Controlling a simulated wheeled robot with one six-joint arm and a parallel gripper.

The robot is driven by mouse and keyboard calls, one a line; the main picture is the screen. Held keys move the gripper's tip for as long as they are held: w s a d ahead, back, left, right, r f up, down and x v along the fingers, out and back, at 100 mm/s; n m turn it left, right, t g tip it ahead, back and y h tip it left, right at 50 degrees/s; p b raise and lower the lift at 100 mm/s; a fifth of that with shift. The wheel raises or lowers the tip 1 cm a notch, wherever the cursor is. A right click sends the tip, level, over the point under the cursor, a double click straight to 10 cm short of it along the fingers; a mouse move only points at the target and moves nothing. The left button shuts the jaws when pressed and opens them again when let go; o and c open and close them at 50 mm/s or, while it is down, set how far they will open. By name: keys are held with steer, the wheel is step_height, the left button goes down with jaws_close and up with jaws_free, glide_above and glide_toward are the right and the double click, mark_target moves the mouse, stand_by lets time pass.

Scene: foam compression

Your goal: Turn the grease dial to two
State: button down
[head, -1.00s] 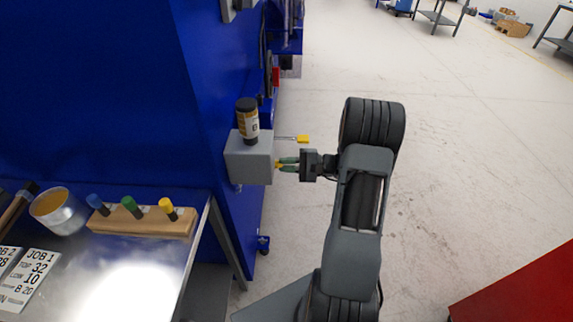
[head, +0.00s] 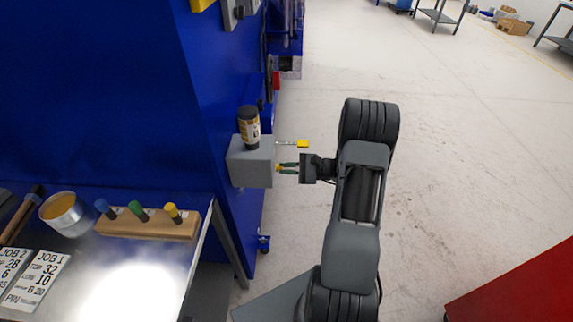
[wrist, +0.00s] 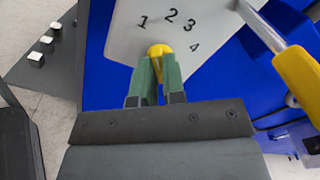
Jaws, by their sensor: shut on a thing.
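The grease dial is a yellow knob (wrist: 158,50) on the light grey face (wrist: 128,30) marked 1, 2, 3 and 4. The numbers curve around the knob's upper side, with 1 to its upper left and 4 to its right. My gripper (wrist: 157,68) has its green fingers shut on the knob. Its fingers hide the knob's sides, and I cannot tell which number it points to. In the head view my gripper (head: 287,168) reaches the right side of the grey box (head: 252,162), where a bit of yellow knob shows.
A lever with a yellow handle (head: 303,144) sticks out just beyond my gripper; it is at the right in the wrist view (wrist: 297,72). A dark bottle (head: 249,127) stands on the box. A bench with colored-handled tools (head: 140,210) is at left. Open floor lies right.

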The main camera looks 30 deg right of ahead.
steer(key=shift+m+p, duration=0.95)
steer(key=shift+m, duration=0.65)
steer(key=shift+f+m, duration=0.1)
steer(key=shift+m, duration=0.2)
steer(key=c, duration=1.2)
jaws_free()
steer(key=b+v, duration=0.1)
steer(key=v, duration=1.2)
steer(key=shift+s+d, duration=0.25)
steer(key=shift+d, duration=0.05)
